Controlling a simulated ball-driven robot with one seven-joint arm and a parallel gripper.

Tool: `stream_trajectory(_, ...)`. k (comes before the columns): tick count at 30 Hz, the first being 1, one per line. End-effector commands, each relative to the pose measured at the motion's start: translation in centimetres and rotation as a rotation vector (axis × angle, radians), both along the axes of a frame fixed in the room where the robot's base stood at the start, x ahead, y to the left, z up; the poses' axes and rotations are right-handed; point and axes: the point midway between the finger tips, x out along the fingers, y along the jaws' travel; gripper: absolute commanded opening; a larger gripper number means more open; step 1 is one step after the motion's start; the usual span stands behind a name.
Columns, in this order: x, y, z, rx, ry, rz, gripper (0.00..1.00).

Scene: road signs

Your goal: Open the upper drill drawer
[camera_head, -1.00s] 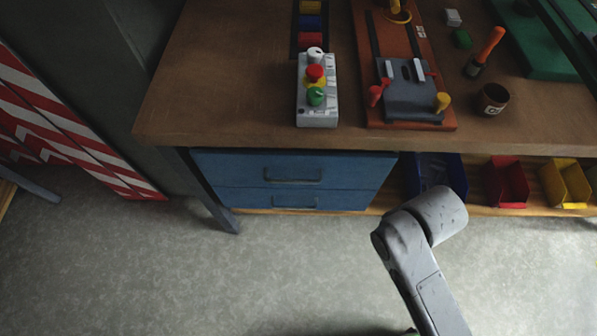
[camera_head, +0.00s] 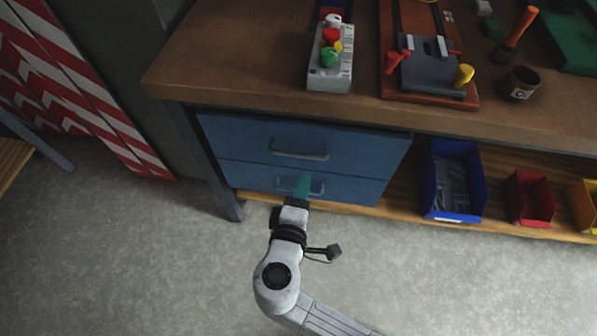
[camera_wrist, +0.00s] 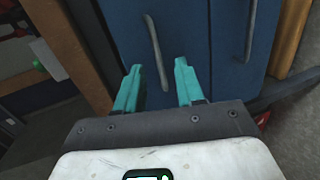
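The upper drill drawer (camera_head: 235,137) is a blue front under the left part of the workbench, and it is closed. Its metal bar handle (camera_head: 300,155) also shows in the wrist view (camera_wrist: 157,50), slanting between and just ahead of my fingertips. My gripper (camera_head: 302,186) has teal fingers, which stand apart and empty in the wrist view (camera_wrist: 158,78). In the head view the fingers overlap the lower drawer's handle (camera_head: 318,188) and hide part of it. I cannot tell whether they touch anything.
The closed lower drawer (camera_head: 245,177) sits directly below. Blue (camera_head: 440,205), red (camera_head: 515,205) and yellow (camera_head: 590,205) bins stand on the shelf to the right. The bench top (camera_head: 240,60) overhangs the drawers. The grey floor (camera_head: 150,260) in front is clear.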

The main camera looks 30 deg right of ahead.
Motion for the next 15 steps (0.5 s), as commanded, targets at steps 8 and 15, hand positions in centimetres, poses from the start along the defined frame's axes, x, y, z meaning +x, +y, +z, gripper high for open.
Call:
stream_trajectory(8, 1.5, 1.6, 0.2, -0.067, -0.035, 0.064, 0.38)
stream_trajectory(15, 4.7, -0.8, -0.6, -0.065, -0.034, 0.061, 0.38)
